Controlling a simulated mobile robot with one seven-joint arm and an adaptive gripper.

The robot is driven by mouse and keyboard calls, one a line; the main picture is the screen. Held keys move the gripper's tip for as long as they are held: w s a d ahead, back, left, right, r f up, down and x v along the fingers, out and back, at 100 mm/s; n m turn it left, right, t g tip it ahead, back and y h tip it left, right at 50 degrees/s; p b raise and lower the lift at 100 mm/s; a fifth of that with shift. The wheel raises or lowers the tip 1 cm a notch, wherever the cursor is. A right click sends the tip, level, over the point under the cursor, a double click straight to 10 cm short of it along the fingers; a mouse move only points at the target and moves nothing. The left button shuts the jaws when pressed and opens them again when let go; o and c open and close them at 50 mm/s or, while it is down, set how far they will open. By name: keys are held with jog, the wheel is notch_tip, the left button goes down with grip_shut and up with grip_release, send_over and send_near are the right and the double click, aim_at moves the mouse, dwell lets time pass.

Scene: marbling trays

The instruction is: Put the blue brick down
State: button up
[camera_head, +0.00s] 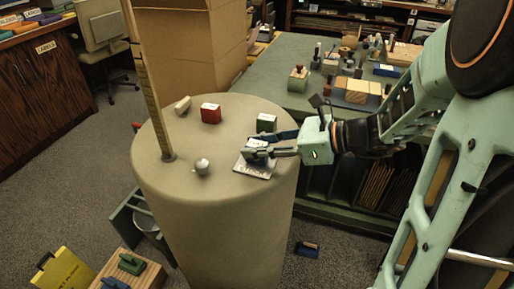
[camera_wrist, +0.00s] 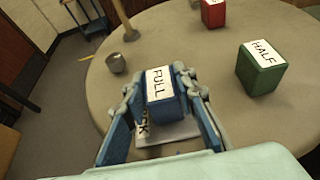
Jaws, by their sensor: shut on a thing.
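The blue brick (camera_wrist: 165,109) carries a white label reading FULL. My gripper (camera_wrist: 163,86) is shut on it, with one finger on each side. In the head view my gripper (camera_head: 262,147) is over the right front part of the round drum top (camera_head: 228,190). A pale lettered plate (camera_head: 255,169) lies under the brick and shows partly in the wrist view (camera_wrist: 180,130). Whether the brick touches the plate I cannot tell. The fingers hide much of the brick in the head view.
A green brick (camera_wrist: 262,72) labelled HALF stands right of the gripper. A red brick (camera_head: 211,114) stands farther back. A small metal cup (camera_head: 202,166) and an upright post (camera_head: 151,90) stand to the left. A pale peg (camera_head: 182,104) lies at the back.

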jog(key=shift+f, duration=0.2)
jog(key=o, duration=1.2)
jog(key=shift+c, duration=0.2)
jog(key=shift+d+r, duration=0.35)
jog(key=shift+r, duration=0.05)
jog(key=p+v, duration=0.2)
jog(key=v, duration=0.9)
jog(key=shift+s, duration=0.15)
jog(key=shift+d, duration=0.15)
